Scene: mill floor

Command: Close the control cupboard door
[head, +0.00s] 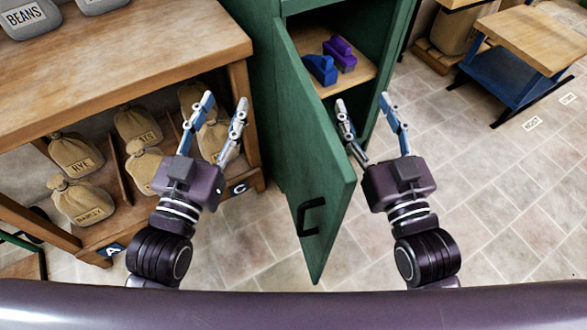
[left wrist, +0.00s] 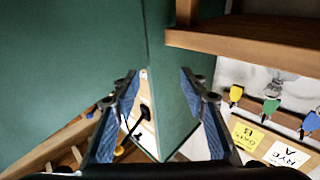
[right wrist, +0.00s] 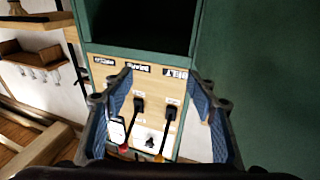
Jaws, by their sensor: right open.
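The green cupboard door (head: 315,150) stands open, swung out toward me, its black handle (head: 310,216) on the face toward the left. The green control cupboard (head: 262,85) is behind it, with a wooden shelf (head: 365,78) visible inside. My left gripper (head: 225,99) is open and empty, left of the door and apart from it. My right gripper (head: 362,100) is open and empty on the door's right, inner side. Its left finger is close to the door; I cannot tell whether they touch. The right wrist view shows a panel with black levers (right wrist: 138,105) between the fingers.
A blue object (head: 321,70) and a purple object (head: 341,52) sit on the cupboard shelf. A wooden bench (head: 130,50) with several sacks stands on the left. A blue-framed table (head: 535,40) is at the back right. Tiled floor on the right is clear.

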